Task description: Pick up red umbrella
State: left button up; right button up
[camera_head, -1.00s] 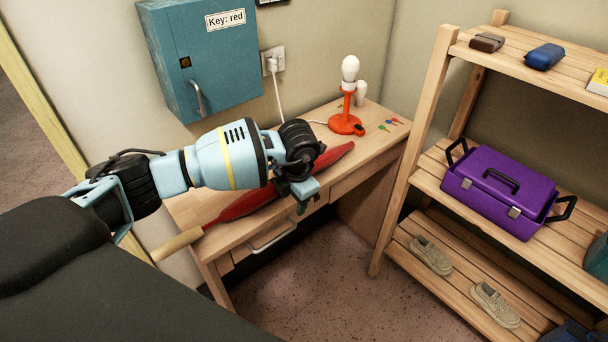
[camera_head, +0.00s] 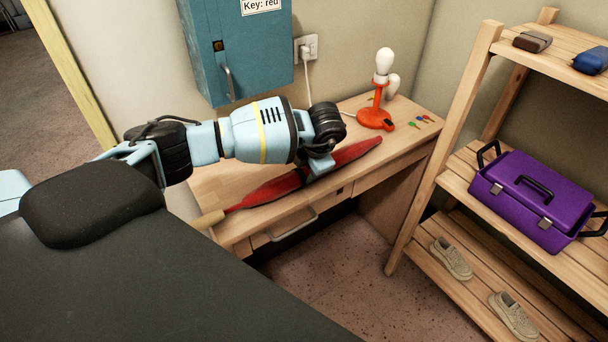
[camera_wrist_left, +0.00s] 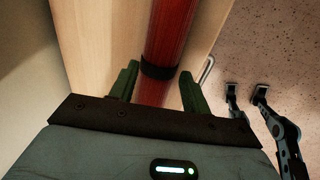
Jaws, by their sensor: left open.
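My left gripper (camera_head: 314,172) is over the umbrella's middle, pointing down. In the left wrist view the open gripper (camera_wrist_left: 160,88) has one green finger on each side of the red umbrella (camera_wrist_left: 172,40), near its dark strap (camera_wrist_left: 159,71). Whether the fingers touch the cloth cannot be told. The arm hides part of the umbrella in the head view. My right gripper is not in view in the head view.
The desk (camera_head: 410,135) also holds an orange lamp (camera_head: 376,117) and small coloured keys at the back right. A teal cabinet (camera_head: 245,50) hangs on the wall. A wooden shelf (camera_head: 460,95) with a purple toolbox (camera_head: 530,203) and shoes stands right.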

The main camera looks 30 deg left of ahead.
aim_at(302, 173)
pick_arm(q)
jog(key=x, duration=0.3)
jog(key=shift+a+f, duration=0.1)
jog(key=shift+f, duration=0.2)
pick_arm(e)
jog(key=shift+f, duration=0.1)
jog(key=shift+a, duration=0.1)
pick_arm(q)
jog(key=shift+r, duration=0.1)
jog(key=c, duration=0.8)
